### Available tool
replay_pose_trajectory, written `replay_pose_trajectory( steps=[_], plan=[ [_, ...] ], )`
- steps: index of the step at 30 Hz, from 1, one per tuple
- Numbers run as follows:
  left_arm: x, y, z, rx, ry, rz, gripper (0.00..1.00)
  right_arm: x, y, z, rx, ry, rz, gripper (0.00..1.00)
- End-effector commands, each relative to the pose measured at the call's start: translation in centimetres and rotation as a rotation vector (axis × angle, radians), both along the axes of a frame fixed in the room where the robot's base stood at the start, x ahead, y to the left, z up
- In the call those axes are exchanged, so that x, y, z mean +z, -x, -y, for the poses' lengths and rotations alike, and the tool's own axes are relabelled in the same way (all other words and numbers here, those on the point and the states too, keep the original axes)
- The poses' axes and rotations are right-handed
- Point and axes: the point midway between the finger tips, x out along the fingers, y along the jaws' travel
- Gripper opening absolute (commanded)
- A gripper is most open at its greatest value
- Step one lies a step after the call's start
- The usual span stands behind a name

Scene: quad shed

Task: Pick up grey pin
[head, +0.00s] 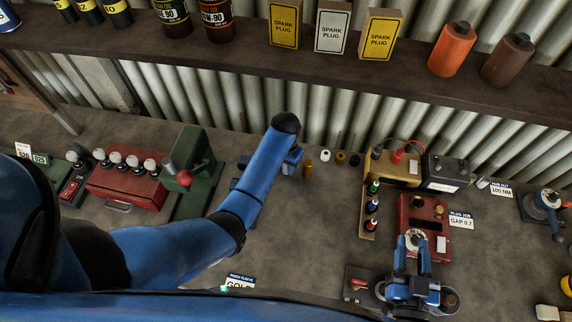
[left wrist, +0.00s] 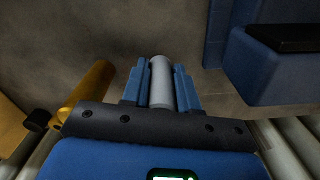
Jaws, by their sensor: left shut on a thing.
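The grey pin (left wrist: 161,82) is a smooth light-grey cylinder between the two blue fingers of my left gripper (left wrist: 160,88) in the left wrist view. The fingers are shut on it from both sides. In the head view my left gripper (head: 292,160) is low over the bench, left of a row of small cylinders, and the grey pin cannot be made out there. My right gripper (head: 412,250) is at the lower right in the head view, its two fingers apart over the red gap tester (head: 430,215).
A gold cylinder (head: 308,168) stands just right of my left gripper, with a white one (head: 325,155) and a brass one (head: 340,158) beyond. A green vise-like machine (head: 195,170) and a red box (head: 127,187) are to the left. A shelf (head: 220,60) overhangs the back.

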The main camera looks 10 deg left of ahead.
Motion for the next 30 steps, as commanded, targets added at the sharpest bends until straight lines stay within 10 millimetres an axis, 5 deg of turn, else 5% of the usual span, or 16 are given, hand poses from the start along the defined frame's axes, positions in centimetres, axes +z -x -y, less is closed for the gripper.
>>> replay_pose_trajectory(
  steps=[8,21,30],
  plan=[
    [1.4,-0.2,0.0,0.000,0.001,0.005,0.00,-0.4,0.0,0.0,0.000,0.000,0.000,0.39],
    [8.5,-0.1,0.0,0.000,0.001,0.004,0.00,-1.5,0.0,0.0,0.000,0.000,0.000,0.39],
    [10.1,-0.1,0.0,0.000,0.000,0.001,0.00,-1.4,0.0,0.0,0.000,0.000,0.000,0.39]
  ],
)
